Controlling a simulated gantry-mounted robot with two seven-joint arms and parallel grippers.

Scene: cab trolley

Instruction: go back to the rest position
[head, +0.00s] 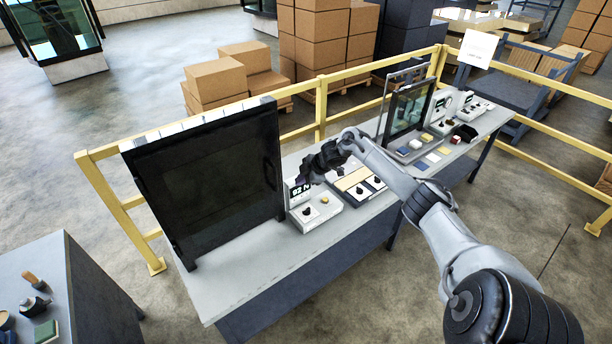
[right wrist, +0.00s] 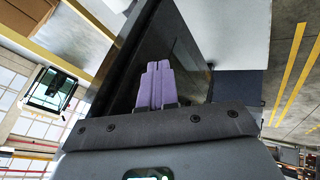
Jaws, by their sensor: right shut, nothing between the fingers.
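My right gripper (head: 310,172) is over the bench, just right of the black door panel and above the white box with the "92 N" display. In the right wrist view its two purple fingers (right wrist: 155,86) are together with nothing between them. The dark panel (right wrist: 185,55) fills the background behind the fingers there. My right arm reaches in from the lower right of the head view. My left gripper does not show in either view.
The black door panel (head: 215,185) stands upright on the grey bench (head: 245,270). The white box (head: 318,213) and a framed glass panel (head: 405,108) are also on it. A yellow railing (head: 125,210) runs behind. A side table (head: 85,290) with small items is lower left.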

